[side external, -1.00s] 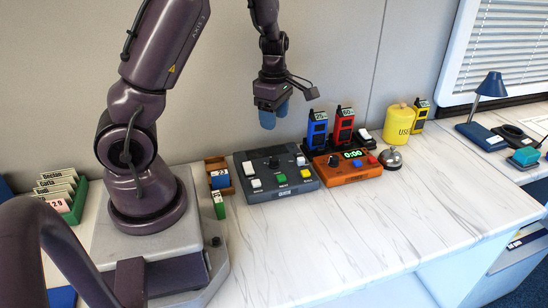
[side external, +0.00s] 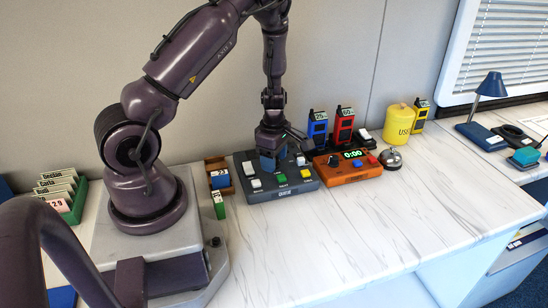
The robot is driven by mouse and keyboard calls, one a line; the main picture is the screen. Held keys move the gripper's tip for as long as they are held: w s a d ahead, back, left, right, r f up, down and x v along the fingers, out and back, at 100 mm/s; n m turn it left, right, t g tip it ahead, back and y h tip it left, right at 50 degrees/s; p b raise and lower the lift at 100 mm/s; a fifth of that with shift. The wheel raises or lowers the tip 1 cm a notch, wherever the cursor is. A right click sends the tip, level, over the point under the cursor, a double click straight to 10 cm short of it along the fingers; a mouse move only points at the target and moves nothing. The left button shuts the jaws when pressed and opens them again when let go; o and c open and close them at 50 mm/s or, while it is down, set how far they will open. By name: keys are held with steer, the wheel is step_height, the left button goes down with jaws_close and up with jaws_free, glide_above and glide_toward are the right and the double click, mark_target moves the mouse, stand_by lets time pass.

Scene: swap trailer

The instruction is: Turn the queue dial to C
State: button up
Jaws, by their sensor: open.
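A dark grey control box (side external: 264,191) sits on the white counter. It carries a white rocker or lever (side external: 248,168) at its left, and white, green (side external: 282,178) and yellow (side external: 306,172) buttons along its front. In the earlier frame a black dial shows near the middle of the box's top; now my gripper (side external: 269,168) hides that spot. My gripper points down with its blue fingertips over the box's middle, at or very near the dial. Whether the fingers touch the dial cannot be told. The dial's letters are too small to read.
An orange timer box (side external: 346,172) reading 0:00 stands right of the grey box. Behind it are a blue radio (side external: 318,128) and a red radio (side external: 343,125). A silver bell (side external: 391,159) and yellow canister (side external: 399,124) stand farther right. A wooden tray (side external: 217,172) stands left. The front counter is clear.

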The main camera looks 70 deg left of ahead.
steer(key=c, duration=0.9)
steer(key=m, duration=0.4)
steer(key=shift+m, duration=0.3)
steer(key=m, duration=0.9)
steer(key=shift+m, duration=2.1)
